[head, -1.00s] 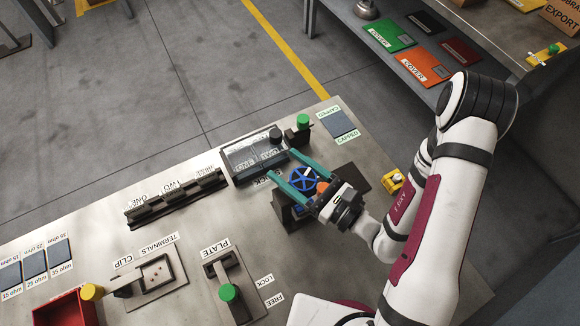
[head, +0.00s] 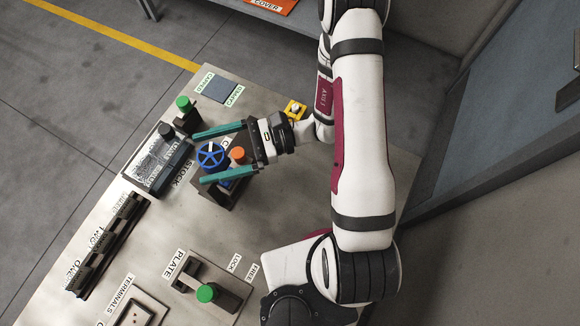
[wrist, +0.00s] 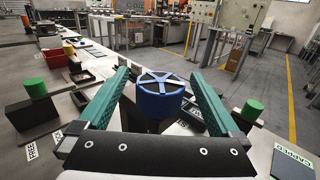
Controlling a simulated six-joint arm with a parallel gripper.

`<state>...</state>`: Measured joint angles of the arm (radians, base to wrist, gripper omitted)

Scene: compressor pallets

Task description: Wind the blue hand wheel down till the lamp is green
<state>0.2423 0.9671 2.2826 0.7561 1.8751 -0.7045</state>
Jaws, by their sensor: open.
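The blue hand wheel (head: 210,154) is a round spoked wheel on a dark block on the bench. In the wrist view the wheel (wrist: 161,96) stands between the two green fingers, with a gap on each side. My gripper (head: 198,158) is open, its fingers on either side of the wheel and not closed on it. It also shows in the wrist view (wrist: 159,73). An orange round cap (head: 238,154) sits beside the wheel, nearer my gripper's palm. I cannot tell whether it is the lamp. No lit green lamp can be made out.
A green knob (head: 184,103) on a dark post and a dark-lidded box (head: 150,160) stand beside the wheel. A plate fixture with a green knob (head: 207,293) is nearer the front. A yellow button box (head: 294,110) sits near the bench edge by my wrist.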

